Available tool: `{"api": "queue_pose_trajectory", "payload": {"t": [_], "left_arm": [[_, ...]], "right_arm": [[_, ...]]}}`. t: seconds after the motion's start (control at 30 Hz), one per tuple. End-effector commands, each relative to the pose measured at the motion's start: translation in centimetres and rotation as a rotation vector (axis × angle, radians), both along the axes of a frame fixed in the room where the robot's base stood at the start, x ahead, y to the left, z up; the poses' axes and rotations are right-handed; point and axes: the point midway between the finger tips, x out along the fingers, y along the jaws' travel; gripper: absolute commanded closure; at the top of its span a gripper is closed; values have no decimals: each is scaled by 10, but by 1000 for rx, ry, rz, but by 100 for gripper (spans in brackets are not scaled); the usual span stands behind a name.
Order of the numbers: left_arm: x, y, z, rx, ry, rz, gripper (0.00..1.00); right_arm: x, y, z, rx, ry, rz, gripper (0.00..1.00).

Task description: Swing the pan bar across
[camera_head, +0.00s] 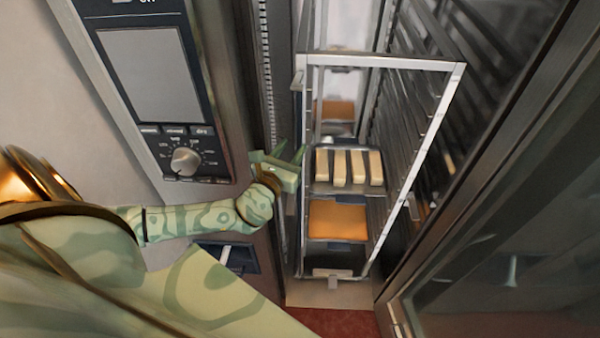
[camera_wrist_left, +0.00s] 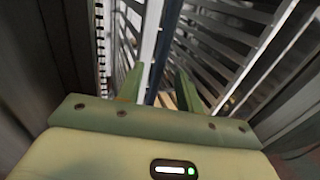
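A tall metal rack (camera_head: 385,63) stands inside the open cabinet. It holds a tray of pale loaves (camera_head: 348,167) above an orange-brown slab (camera_head: 337,220). My left gripper (camera_head: 292,158) is at the rack's left front side, level with the loaves. In the left wrist view the two green fingers (camera_wrist_left: 158,88) are apart, with a dark upright bar (camera_wrist_left: 153,65) showing between them. I cannot tell whether this is the pan bar or whether the fingers touch it. The gripper hides part of the rack's left side. My right gripper is not in view.
A control panel with a screen (camera_head: 142,75) and knob (camera_head: 185,160) is on the left. The open glass door (camera_head: 510,240) stands on the right. Slatted side rails (camera_wrist_left: 230,40) line the cabinet. Red floor (camera_head: 335,322) shows below the rack.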

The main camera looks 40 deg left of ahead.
Motion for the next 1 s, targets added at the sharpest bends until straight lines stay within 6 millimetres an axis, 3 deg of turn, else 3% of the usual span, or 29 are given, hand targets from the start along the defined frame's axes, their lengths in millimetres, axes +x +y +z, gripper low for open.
{"api": "queue_pose_trajectory", "payload": {"t": [0.4, 0.77, 0.9, 1.0], "left_arm": [[48, 8, -1, -1, 0, 0, 64], [50, 9, 0, 0, 1, 0, 64], [49, 9, 0, 0, 1, 0, 97], [49, 9, 0, 0, 1, 0, 100]], "right_arm": [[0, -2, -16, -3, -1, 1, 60], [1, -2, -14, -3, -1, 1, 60], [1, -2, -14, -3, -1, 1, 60], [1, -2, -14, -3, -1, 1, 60]]}}
